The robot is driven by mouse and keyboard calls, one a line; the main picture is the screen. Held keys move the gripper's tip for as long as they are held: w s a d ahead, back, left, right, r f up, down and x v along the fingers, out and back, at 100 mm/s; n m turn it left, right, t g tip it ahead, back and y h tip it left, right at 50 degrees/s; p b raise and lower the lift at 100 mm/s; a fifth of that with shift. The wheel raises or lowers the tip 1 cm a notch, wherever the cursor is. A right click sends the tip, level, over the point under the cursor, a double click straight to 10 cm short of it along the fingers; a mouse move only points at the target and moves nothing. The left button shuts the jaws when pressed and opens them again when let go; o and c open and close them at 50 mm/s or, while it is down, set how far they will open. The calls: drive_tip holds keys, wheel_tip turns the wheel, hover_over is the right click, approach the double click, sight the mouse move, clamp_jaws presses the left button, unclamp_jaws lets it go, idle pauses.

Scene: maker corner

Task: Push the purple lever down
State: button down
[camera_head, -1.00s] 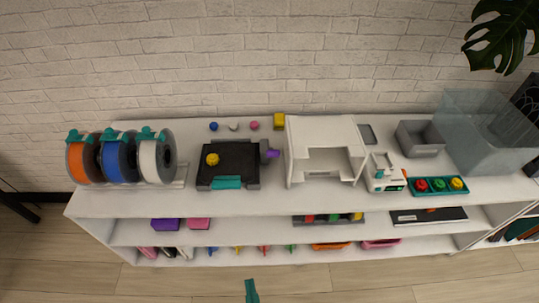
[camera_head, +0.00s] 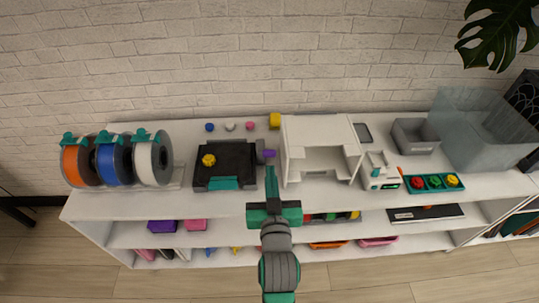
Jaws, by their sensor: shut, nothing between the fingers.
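The purple lever (camera_head: 269,154) sticks out from the right side of a black flat device (camera_head: 226,160) on the white shelf top. The device has a teal front part and a yellow knob-like piece (camera_head: 208,160) on it. My gripper (camera_head: 271,172) is shut and empty, its teal fingers pointing away from me over the shelf's front edge. In the picture its tips lie just below the lever, close to the device's right side. I cannot tell whether they touch the lever.
A white open-fronted box (camera_head: 315,135) stands close to the right of the lever. Filament spools (camera_head: 112,163) stand at the left. Small coloured pieces (camera_head: 230,127) lie behind the device. A small white machine (camera_head: 380,171) and a tray of coloured knobs (camera_head: 433,183) are further right.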

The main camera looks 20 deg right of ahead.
hover_over(270, 156)
drive_tip(key=v, duration=0.3)
drive_tip(key=f, duration=0.3)
drive_tip(key=shift+w+f, duration=0.25)
drive_tip(key=shift+w, duration=0.1)
drive_tip(key=shift+w+f, duration=0.1)
drive_tip(key=shift+f, duration=0.45)
